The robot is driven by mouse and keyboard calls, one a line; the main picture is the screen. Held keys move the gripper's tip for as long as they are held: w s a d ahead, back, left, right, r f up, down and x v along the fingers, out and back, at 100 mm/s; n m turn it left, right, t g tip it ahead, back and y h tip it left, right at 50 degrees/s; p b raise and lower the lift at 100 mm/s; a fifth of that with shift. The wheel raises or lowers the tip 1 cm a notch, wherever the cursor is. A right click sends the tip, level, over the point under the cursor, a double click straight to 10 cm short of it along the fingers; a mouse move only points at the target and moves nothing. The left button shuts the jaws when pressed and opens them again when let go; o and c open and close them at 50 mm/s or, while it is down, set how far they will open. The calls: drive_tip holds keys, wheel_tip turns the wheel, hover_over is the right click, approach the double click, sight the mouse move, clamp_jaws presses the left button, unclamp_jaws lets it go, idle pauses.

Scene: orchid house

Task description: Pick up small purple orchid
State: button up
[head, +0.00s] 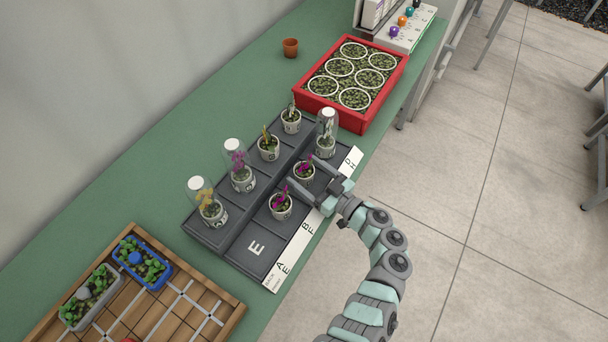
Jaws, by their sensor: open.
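Several small potted orchids stand on a dark grey stepped tray. A small magenta-purple orchid (304,172) in a pale pot is on the lower step. A second small magenta-purple orchid (280,207) stands nearer on the same step. A paler purple orchid (238,162) is under a clear, white-capped cover on the upper step. I cannot tell which one the task names. My gripper (304,173) is open, its fingers pointing left, one on each side of the first magenta orchid in the picture. I cannot tell whether they touch its pot.
Covered yellow (207,208) and white (327,130) orchids stand on the tray (210,238), with uncovered plants between. A red planter box (330,117) is behind, a terracotta pot (290,48) farther back. A wooden rack (205,318) with blue (146,268) and grey planters is front left. Green bench (190,130) is clear at left.

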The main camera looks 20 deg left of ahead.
drive_tip(key=shift+w+a, duration=0.15)
drive_tip(key=shift+a, duration=0.4)
drive_tip(key=shift+d, duration=0.1)
drive_tip(key=shift+c, duration=0.3)
drive_tip(key=c, duration=1.5)
